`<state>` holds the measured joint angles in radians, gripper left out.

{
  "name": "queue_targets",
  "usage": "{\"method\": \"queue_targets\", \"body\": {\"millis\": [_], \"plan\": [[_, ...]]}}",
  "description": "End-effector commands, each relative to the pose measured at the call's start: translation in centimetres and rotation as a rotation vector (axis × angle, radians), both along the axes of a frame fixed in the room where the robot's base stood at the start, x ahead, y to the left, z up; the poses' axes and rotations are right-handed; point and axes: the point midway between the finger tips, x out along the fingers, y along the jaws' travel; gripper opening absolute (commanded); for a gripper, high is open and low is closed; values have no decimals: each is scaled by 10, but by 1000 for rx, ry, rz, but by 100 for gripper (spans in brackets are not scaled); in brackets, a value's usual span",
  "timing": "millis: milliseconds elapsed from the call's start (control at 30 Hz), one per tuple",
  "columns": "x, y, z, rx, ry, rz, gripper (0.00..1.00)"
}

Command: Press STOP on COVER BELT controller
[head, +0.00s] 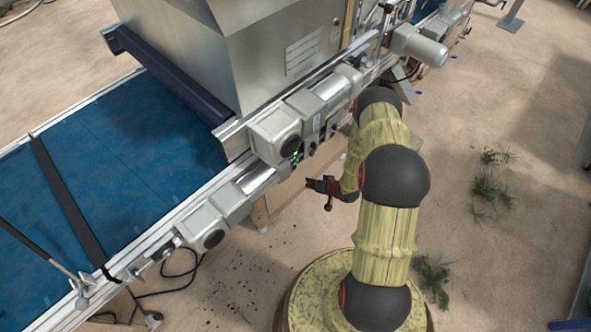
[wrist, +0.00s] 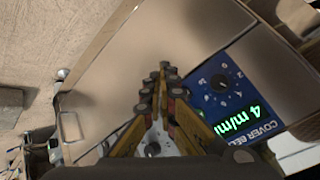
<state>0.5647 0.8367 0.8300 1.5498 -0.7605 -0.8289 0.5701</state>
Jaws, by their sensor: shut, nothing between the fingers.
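The COVER BELT controller is a blue panel (wrist: 238,88) in the wrist view, right of my gripper fingers. It has a round black knob (wrist: 220,82) with scale marks, a lit green display reading about 4 m/min (wrist: 243,120), and a white COVER BELT label below it. I cannot make out a STOP button; my fingers and gripper body hide the panel's lower left part. My gripper (wrist: 164,68) is shut and empty, its tips over the beige surface left of the panel. In the head view my gripper (head: 312,184) is beside the machine, below small green lights (head: 296,157).
The conveyor machine with a blue belt (head: 150,150) and a large metal housing (head: 265,45) runs diagonally along the left. Motor boxes (head: 275,135) stick out from its near side. Open floor lies to the right, with weed tufts (head: 490,180).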

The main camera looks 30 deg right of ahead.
Motion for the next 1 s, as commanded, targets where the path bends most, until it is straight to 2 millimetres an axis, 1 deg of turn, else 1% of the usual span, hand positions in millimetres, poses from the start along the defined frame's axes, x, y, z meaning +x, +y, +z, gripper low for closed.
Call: {"method": "queue_targets", "body": {"millis": [33, 200, 400, 600, 1000], "plan": [[8, 3, -1, -2, -2, 4, 0], [27, 11, -1, 0, 0, 2, 0], [44, 16, -1, 0, -1, 1, 0], [50, 18, 0, 0, 0, 0, 0], [50, 18, 0, 0, 0, 0, 0]]}}
